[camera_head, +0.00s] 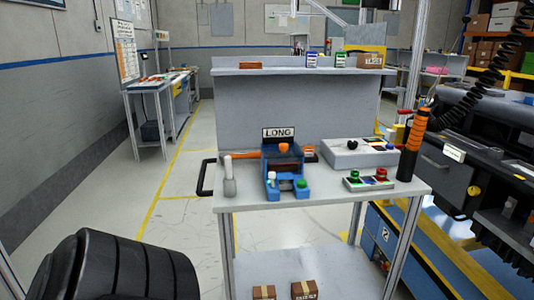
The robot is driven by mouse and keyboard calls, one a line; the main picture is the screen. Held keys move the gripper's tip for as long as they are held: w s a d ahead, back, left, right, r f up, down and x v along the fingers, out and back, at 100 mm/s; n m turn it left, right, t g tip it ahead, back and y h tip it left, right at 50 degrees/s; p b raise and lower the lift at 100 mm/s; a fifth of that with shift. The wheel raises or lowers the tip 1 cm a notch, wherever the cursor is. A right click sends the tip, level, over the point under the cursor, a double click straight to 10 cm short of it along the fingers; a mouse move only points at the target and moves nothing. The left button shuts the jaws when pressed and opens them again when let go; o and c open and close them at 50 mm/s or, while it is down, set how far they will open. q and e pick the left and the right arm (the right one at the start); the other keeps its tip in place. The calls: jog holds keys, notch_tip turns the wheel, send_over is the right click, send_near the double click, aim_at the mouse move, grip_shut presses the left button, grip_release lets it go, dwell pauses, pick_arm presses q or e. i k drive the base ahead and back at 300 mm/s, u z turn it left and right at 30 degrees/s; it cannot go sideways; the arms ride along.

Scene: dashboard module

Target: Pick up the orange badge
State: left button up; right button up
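I cannot tell for certain which orange thing is the badge. A small rounded orange piece (284,148) sits at the back of the blue holder (288,191) on the cart's top, just below a sign reading LONG (278,133). A flat orange piece (248,155) lies left of the holder, and a small orange and dark piece (311,153) lies right of it. A flat orange-red object (248,65) lies on the raised shelf behind. Neither of my grippers is in view.
The grey cart top (245,200) also holds a pale cylinder (229,178), a grey control box (358,154), a button panel (368,181) and an upright black and orange tool (413,145). Small cardboard boxes (304,290) lie on the lower shelf.

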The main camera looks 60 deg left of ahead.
aim_at(309, 150)
jog(key=u, duration=1)
jog(key=k, duration=1)
jog(key=z, duration=0.6)
jog(key=i, duration=1.95)
jog(key=u, duration=1.9)
jog(key=i, duration=0.8)
jog(key=u, duration=0.95)
